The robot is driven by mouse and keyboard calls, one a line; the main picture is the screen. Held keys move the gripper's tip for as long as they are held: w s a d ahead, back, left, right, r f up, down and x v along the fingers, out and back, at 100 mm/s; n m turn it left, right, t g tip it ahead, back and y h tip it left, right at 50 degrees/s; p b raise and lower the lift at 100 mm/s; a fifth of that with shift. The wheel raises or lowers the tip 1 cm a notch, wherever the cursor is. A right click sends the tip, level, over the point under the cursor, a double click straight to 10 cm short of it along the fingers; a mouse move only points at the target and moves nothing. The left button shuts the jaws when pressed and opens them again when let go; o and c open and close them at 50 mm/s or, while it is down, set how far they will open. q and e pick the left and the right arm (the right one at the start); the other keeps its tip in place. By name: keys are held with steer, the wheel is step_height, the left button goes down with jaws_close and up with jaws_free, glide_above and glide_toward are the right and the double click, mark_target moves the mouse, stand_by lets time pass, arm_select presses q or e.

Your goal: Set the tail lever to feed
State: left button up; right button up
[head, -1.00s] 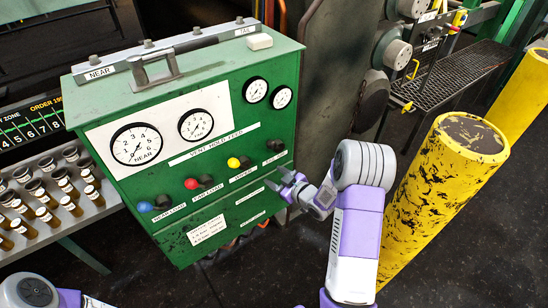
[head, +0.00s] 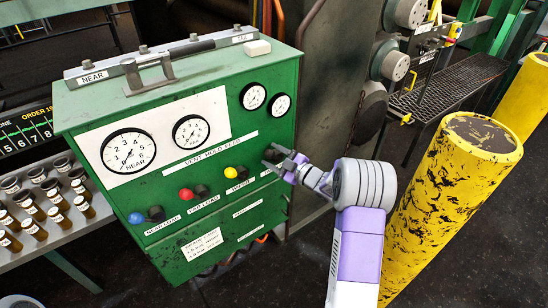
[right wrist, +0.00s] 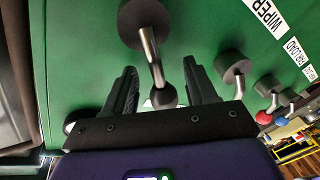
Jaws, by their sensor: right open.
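The green control box (head: 90,105) carries a row of levers under a "VENT HOLD FEED" strip (head: 209,154). My right gripper (head: 271,159) is open at the right end of this row and covers most of the rightmost lever in the head view. In the right wrist view, this lever (right wrist: 152,55) has a dark round hub, a metal stem and a black knob (right wrist: 164,96). The stem and knob lie between the open fingers of the gripper (right wrist: 158,72), with gaps on both sides. My left gripper is not in view.
Levers with yellow (head: 230,172), red (head: 186,194) and blue (head: 136,217) knobs stand left of the gripper. Gauges sit above the row. A yellow post (head: 450,190) stands right of my arm. A rack of small bottles (head: 40,205) is at the left.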

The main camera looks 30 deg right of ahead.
jaws_close()
stand_by(0.3)
